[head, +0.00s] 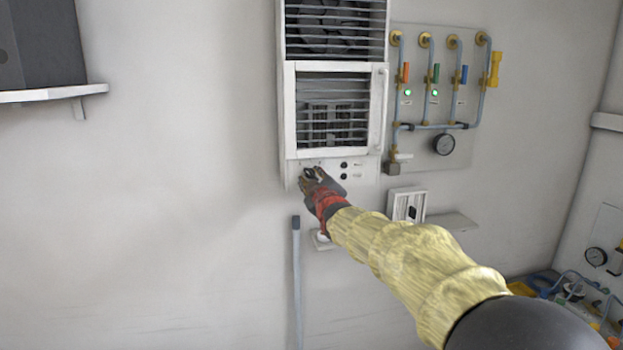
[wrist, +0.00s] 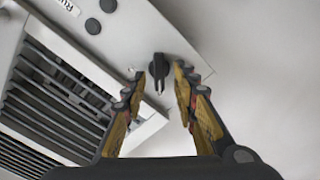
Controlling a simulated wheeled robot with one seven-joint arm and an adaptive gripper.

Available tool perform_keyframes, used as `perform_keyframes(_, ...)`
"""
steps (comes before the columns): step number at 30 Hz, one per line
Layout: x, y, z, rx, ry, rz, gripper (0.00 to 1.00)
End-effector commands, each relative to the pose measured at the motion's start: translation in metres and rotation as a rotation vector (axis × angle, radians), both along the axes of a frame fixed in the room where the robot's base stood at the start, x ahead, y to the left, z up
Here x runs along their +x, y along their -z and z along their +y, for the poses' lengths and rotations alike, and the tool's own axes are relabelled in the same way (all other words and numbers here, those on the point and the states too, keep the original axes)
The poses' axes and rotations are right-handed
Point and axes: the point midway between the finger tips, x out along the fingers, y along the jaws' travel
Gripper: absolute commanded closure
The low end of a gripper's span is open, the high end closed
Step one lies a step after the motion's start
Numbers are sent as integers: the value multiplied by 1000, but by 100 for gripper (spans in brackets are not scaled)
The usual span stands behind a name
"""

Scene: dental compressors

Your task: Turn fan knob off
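The fan knob (wrist: 158,68) is a black pointer-shaped knob on the pale control panel of the wall fan unit (head: 333,112). In the wrist view it lies between the tips of my gripper (wrist: 157,87), whose two fingers are spread on either side with a visible gap. In the head view my gripper (head: 316,178) is at the lower left of the fan unit's panel and mostly hides the knob. I cannot tell whether a finger touches the knob.
Two black buttons (head: 344,171) sit right of the knob. A pipe panel (head: 436,95) with a gauge and green lights hangs to the right. A small white box (head: 408,203) and a shelf (head: 452,221) are below it. The wall at left is clear below a dark cabinet (head: 42,45).

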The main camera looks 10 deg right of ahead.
Motion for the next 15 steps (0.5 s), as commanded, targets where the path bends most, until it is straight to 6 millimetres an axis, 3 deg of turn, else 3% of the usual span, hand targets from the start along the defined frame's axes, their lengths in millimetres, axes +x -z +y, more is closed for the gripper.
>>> perform_keyframes(15, -85, 0, 0, 0, -1, -1, 71)
